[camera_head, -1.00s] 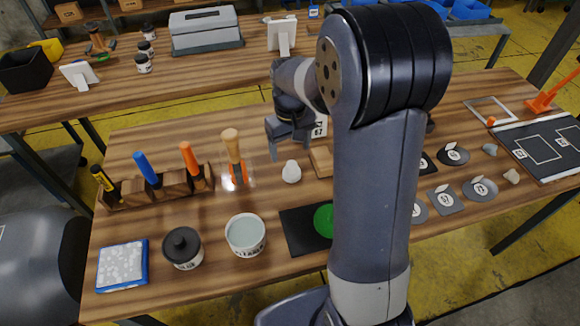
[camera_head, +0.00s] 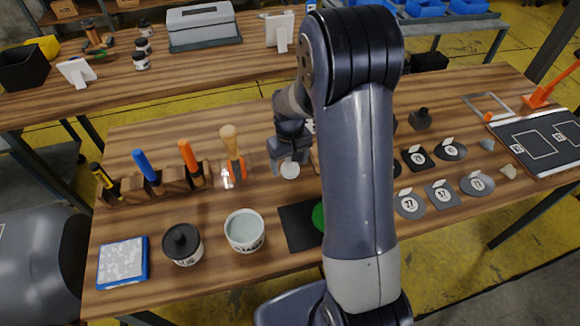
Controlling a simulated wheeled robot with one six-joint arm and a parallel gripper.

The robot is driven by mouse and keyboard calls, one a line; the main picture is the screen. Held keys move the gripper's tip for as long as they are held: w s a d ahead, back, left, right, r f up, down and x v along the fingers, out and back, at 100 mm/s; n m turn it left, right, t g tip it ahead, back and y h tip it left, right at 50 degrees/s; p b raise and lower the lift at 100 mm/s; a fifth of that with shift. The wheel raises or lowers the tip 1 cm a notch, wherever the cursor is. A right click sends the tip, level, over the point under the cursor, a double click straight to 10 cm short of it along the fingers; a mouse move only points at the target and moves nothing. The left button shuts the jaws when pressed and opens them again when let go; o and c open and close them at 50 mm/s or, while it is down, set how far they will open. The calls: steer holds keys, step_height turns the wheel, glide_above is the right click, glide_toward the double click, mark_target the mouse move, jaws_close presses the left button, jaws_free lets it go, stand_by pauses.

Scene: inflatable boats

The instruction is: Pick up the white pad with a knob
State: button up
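The white pad with a knob (camera_head: 290,170) sits on the wooden workbench, left of my upright arm. Only its lower part shows; its knob is hidden behind my gripper. My gripper (camera_head: 289,160) points down right over the pad, with its fingers spread to either side of it. The fingers look open, and I cannot tell whether they touch the knob.
A jar of pale liquid (camera_head: 244,232), a black-lidded jar (camera_head: 182,245) and a black mat (camera_head: 298,228) lie in front. Grey labelled pieces (camera_head: 442,196) lie to the right.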

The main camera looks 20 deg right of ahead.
steer(key=c, duration=1)
step_height(320, 180, up, 10)
steer(key=shift+r, duration=0.1)
steer(key=shift+c, duration=0.2)
